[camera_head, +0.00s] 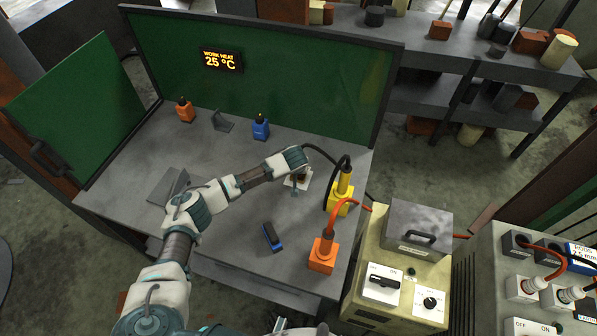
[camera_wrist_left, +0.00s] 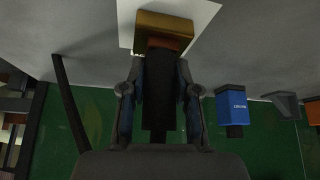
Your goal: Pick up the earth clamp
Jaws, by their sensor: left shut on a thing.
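My left gripper (camera_head: 296,180) reaches over the middle of the table and is shut on a dark, narrow thing, which I take to be the earth clamp (camera_wrist_left: 158,105). In the left wrist view it sits between both fingers, its brownish end against a gold block (camera_wrist_left: 165,25) on a white plate (camera_wrist_left: 203,12). In the head view the gripper covers most of the clamp. A black cable (camera_head: 322,151) runs from beside the gripper towards the yellow holder (camera_head: 341,203). Whether the clamp is lifted off the block cannot be told. My right gripper is not in view.
Welding machines (camera_head: 400,265) stand right.

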